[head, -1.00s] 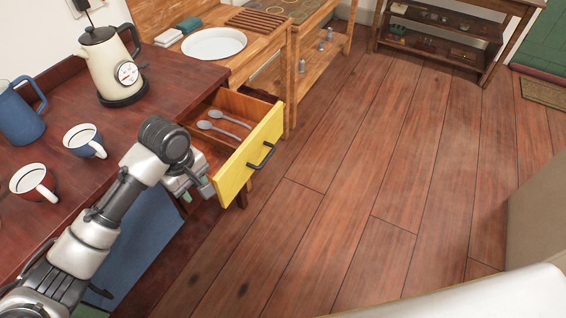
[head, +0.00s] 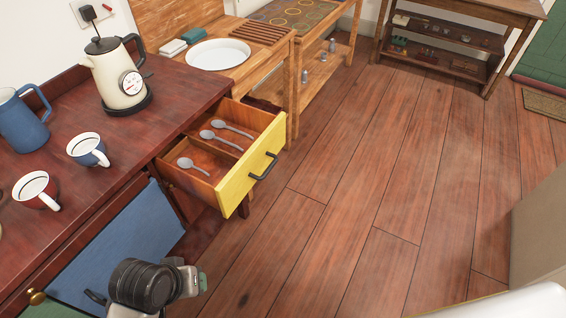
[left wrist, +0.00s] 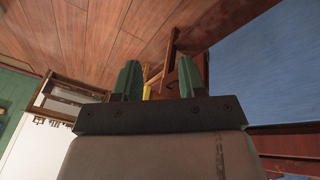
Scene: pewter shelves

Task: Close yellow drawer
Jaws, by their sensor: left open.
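The yellow drawer (head: 238,176) stands pulled out of the dark red counter in the head view. Its yellow front has a black handle (head: 263,166), and several grey spoons (head: 221,141) lie in its wooden compartments. My left gripper (head: 197,282) is at the bottom of the head view, below and apart from the drawer front, partly hidden by its own wrist. In the left wrist view its two green fingers (left wrist: 158,82) are spread with nothing held. A small yellow strip, probably the drawer, shows between them. My right gripper is in neither view.
The counter top (head: 128,142) holds a cream kettle (head: 117,75), a blue jug (head: 22,122) and two cups. A blue cabinet door (head: 120,235) is below, close to my left arm. The wooden floor (head: 370,190) right of the drawer is clear.

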